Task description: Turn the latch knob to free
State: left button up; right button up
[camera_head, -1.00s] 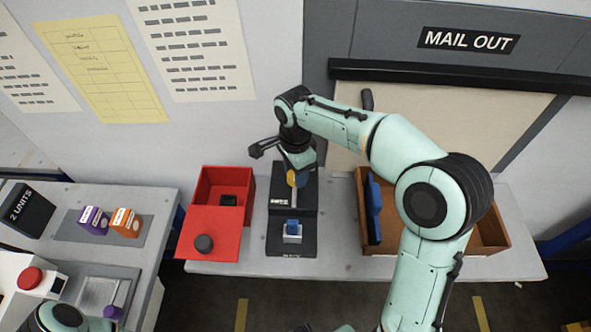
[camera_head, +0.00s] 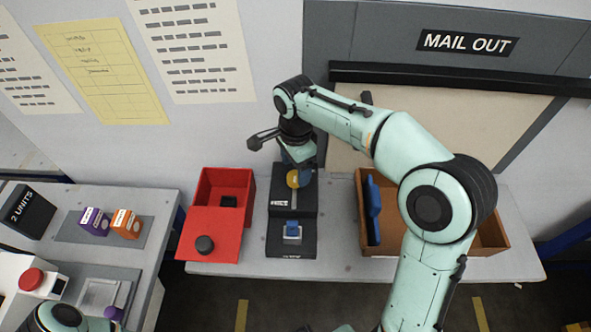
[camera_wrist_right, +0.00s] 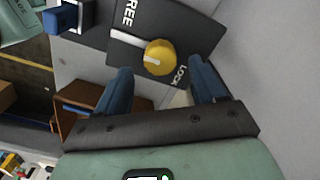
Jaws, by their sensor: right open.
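The latch knob (camera_head: 293,179) is round and yellow, on the upper part of a black panel (camera_head: 280,203). In the right wrist view the knob (camera_wrist_right: 160,57) sits between the printed words FREE and LOCK, partly cut off or hidden. A pale bar runs from it across the panel, and the knob has a small white mark on the bar's side. My open right gripper (camera_wrist_right: 161,78) has its two blue fingers apart, one each side of the knob in that view, with nothing held. Contact with the knob cannot be told. My left gripper is out of view.
A red box (camera_head: 215,240) with a black knob stands left of the panel. A blue block (camera_head: 292,227) sits on the lower black part. A wooden tray (camera_head: 490,228) with a blue item (camera_head: 374,208) stands right. The wall is close behind the panel.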

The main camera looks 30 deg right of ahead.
aim_at(296, 176)
pick_arm(q)
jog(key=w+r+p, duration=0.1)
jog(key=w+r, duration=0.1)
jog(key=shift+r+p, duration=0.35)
jog(key=shift+p, duration=0.05)
pick_arm(e)
notch_tip(296, 176, up, 10)
jog(key=shift+r, duration=0.25)
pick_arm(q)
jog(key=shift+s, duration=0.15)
pick_arm(e)
jog(key=shift+f, duration=0.1)
